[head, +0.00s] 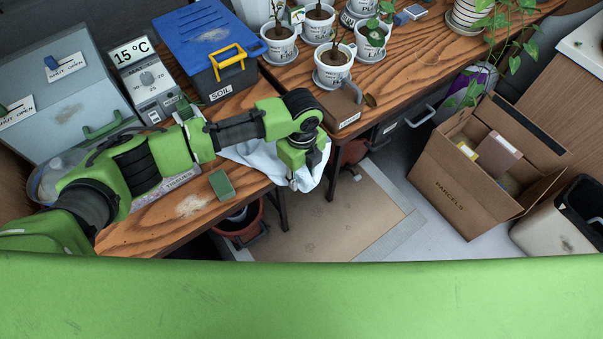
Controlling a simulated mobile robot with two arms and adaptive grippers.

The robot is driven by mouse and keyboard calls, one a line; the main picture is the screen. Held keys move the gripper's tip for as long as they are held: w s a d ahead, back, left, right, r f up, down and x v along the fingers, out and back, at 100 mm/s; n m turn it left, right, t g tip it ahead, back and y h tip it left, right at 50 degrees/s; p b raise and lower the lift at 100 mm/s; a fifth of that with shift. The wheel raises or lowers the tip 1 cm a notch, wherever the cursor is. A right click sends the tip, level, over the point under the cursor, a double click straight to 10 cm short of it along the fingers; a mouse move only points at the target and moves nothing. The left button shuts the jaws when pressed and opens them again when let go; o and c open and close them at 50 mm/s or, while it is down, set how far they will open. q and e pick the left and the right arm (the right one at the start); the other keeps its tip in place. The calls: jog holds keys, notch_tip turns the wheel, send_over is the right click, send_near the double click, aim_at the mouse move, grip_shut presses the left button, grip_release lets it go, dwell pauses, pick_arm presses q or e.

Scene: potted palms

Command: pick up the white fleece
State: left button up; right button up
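The white fleece (262,162) lies crumpled at the edge of the wooden bench, and part of it hangs over the edge. My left gripper (294,182) points down at the fleece's right part, by the bench edge. White cloth shows on both sides of the fingers. The fingers are small and partly hidden by the wrist, so I cannot tell whether they are open or shut on the cloth. My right gripper is not in view.
A green sponge-like block (221,186) lies near the bench's front edge. A blue soil box (207,52), a temperature unit (148,80) and several potted plants stand behind. An open parcels carton (462,190) and a bin (560,222) stand on the floor at right.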

pick_arm(q)
grip_shut()
dwell(0.3)
jog(key=shift+r, duration=0.1)
dwell(0.7)
notch_tip(320, 180, up, 12)
jog(key=p, duration=1.1)
